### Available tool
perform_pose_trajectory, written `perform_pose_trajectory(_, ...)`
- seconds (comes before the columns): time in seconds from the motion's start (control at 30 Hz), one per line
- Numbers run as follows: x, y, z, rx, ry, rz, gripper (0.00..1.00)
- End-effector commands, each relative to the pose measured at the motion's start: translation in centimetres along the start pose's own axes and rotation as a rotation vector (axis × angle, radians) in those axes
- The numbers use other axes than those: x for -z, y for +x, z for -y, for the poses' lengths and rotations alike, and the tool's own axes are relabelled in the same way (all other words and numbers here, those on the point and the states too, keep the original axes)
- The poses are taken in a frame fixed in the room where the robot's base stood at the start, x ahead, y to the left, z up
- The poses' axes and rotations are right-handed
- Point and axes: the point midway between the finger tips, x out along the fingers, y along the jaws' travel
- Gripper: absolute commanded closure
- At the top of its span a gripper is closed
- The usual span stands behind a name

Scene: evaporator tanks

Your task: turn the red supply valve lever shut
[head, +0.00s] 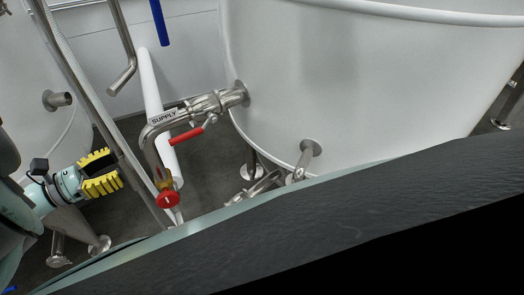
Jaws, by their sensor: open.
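The red supply valve lever (187,136) sits on a metal valve just below the pipe marked SUPPLY (163,117). The pipe comes out of the large white tank and bends down to the left. The lever slants down to the left, away from the valve body. My gripper (112,171), with yellow ribbed pads, is at the left, lower than the lever and well apart from it. It points right, open, with nothing seen between its fingers.
A slanting metal pipe (92,100) and a white pipe (150,88) stand near my gripper. The white tank (350,80) fills the right. Grey floor shows between.

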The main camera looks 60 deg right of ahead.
Motion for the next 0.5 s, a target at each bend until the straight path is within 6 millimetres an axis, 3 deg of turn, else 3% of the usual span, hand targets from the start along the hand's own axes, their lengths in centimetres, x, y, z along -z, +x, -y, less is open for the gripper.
perform_pose_trajectory(0.17, -0.6, 1.4, 0.2, 0.009, -0.005, 0.016, 0.53)
perform_pose_trajectory(0.5, -0.7, 8.2, 0.3, 0.011, -0.003, 0.014, 0.53)
